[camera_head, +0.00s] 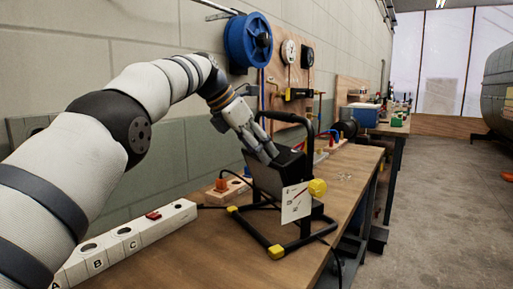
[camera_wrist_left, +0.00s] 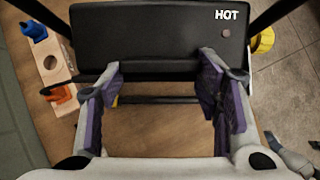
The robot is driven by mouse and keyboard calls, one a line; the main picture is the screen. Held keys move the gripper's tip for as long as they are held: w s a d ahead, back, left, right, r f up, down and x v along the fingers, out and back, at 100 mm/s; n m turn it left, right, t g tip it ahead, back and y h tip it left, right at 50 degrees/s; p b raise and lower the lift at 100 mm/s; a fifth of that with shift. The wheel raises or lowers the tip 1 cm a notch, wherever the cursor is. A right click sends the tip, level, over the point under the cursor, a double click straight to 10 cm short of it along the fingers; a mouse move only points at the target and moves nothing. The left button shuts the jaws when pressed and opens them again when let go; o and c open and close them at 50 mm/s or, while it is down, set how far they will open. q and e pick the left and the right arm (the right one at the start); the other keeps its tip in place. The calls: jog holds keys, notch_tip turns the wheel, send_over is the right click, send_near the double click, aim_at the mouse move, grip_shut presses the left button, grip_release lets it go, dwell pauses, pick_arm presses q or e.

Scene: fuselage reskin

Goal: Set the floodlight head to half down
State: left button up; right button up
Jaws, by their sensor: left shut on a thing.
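The black floodlight head (camera_head: 265,178) sits in a black tubular stand (camera_head: 252,234) with yellow feet on the wooden bench. Its top, marked HOT, fills the upper part of the left wrist view (camera_wrist_left: 150,40). The head looks tilted; its exact angle is unclear. A yellow knob (camera_head: 317,187) and a white plate (camera_head: 296,203) with red marks are on its right side. My left gripper (camera_head: 268,152) reaches down onto the head. Its purple-padded fingers (camera_wrist_left: 165,95) stand wide apart at the head's near edge, shut on it.
A wooden block with an orange plug (camera_head: 222,185) stands behind the floodlight. A blue reel (camera_head: 248,40) hangs on the wall. Cables cross the bench. Open floor (camera_head: 430,215) is to the right.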

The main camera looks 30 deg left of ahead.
pick_arm(q)
jog(key=shift+f, duration=0.6)
jog(key=o, duration=1.6)
jog(key=shift+o, duration=0.4)
jog(key=shift+w+r, duration=0.1)
jog(key=shift+r, duration=0.05)
jog(key=v, duration=0.7)
jog(key=shift+r, duration=0.3)
